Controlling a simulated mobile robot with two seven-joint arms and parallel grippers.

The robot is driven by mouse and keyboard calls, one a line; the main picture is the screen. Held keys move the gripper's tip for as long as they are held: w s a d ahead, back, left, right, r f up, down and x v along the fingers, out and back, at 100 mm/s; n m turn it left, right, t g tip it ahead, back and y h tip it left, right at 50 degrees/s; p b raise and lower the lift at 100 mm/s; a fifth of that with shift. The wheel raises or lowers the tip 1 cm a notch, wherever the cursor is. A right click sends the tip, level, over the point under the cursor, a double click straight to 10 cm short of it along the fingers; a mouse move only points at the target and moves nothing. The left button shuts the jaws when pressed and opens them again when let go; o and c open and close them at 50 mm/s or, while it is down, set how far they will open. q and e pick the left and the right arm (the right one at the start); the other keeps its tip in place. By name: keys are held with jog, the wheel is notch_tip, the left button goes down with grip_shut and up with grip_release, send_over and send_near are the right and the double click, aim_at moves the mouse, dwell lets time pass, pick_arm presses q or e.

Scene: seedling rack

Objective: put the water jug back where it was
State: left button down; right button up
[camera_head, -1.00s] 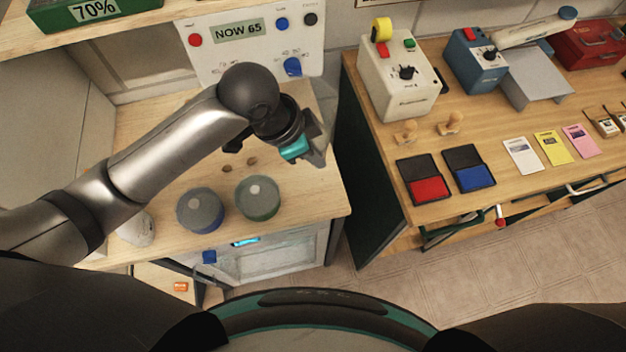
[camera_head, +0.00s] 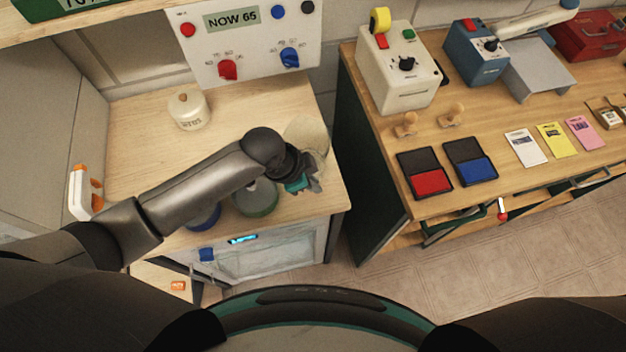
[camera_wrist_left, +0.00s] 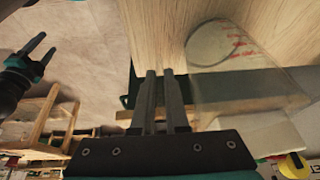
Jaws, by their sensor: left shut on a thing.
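The water jug (camera_head: 307,136) is clear and see-through and is at the right side of the wooden counter, just behind my left gripper (camera_head: 310,182). In the left wrist view the jug (camera_wrist_left: 235,75) is right of the fingers, with red marks on its wall. My left gripper (camera_wrist_left: 160,85) is shut on the jug, though its grip on the handle is hard to make out. I cannot tell whether the jug's base touches the counter. My right gripper (camera_wrist_left: 38,58) shows at the left of the left wrist view, apart from everything, with its fingers spread.
A green-rimmed pot (camera_head: 257,198) and a blue-rimmed pot (camera_head: 204,216) stand at the counter's front, partly behind my arm. A white lidded canister (camera_head: 189,109) stands behind. A control panel (camera_head: 245,45) is at the back. A gap separates the counter from the stamp desk (camera_head: 385,135).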

pick_arm(q)
jog(key=shift+f, duration=0.1)
jog(key=c, duration=0.9)
grip_release()
jog(key=p+v, duration=0.2)
jog(key=v, duration=1)
